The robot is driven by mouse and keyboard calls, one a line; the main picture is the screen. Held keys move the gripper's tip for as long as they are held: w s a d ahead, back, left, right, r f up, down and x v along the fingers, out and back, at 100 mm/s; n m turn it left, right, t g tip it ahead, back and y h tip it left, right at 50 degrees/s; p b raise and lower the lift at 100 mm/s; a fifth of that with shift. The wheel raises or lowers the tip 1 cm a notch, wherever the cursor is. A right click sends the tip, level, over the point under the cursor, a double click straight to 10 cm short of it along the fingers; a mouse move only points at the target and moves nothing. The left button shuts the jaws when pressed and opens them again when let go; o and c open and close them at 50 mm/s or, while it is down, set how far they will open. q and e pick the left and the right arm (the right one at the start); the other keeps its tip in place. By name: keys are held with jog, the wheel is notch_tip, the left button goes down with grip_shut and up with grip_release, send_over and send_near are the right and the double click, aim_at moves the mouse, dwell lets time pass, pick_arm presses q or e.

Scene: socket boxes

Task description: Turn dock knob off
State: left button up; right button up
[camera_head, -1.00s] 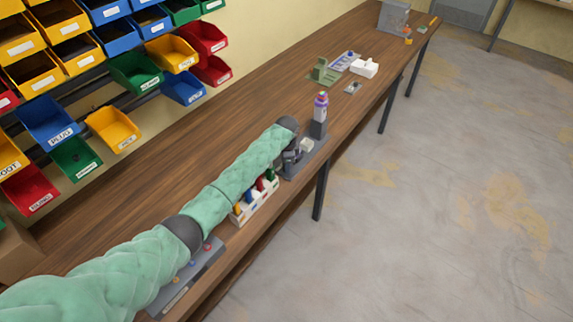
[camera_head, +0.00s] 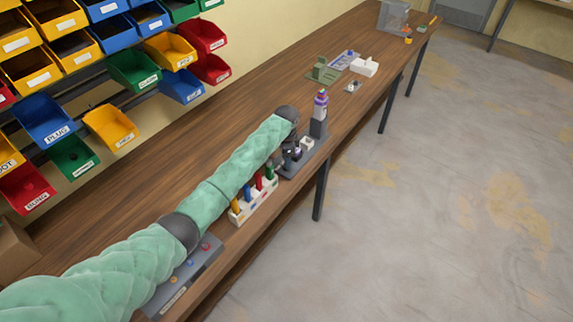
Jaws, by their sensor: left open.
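A grey dock (camera_head: 316,150) stands on the wooden bench near its front edge. A purple and white bottle (camera_head: 320,104) stands upright at its far end, and a small white block (camera_head: 307,143) shows on its near part. I cannot make out the dock's knob, which is small or hidden by my arm. My left gripper (camera_head: 293,156) is open, pointing down over the near left part of the dock. Its fingers are small and dark, and I cannot tell whether they touch anything. My right gripper is out of view.
A white rack (camera_head: 252,212) of coloured tools sits beneath my left forearm. A grey panel with coloured buttons (camera_head: 198,262) lies nearer. Green (camera_head: 323,70) and white (camera_head: 364,67) parts lie farther along the bench. Coloured bins hang at the left.

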pick_arm(q)
notch_tip(320, 180, up, 3)
jog(key=shift+r+b, duration=0.2)
jog(key=shift+b, duration=0.45)
jog(key=shift+d+r, duration=0.1)
jog(key=shift+r, duration=0.4)
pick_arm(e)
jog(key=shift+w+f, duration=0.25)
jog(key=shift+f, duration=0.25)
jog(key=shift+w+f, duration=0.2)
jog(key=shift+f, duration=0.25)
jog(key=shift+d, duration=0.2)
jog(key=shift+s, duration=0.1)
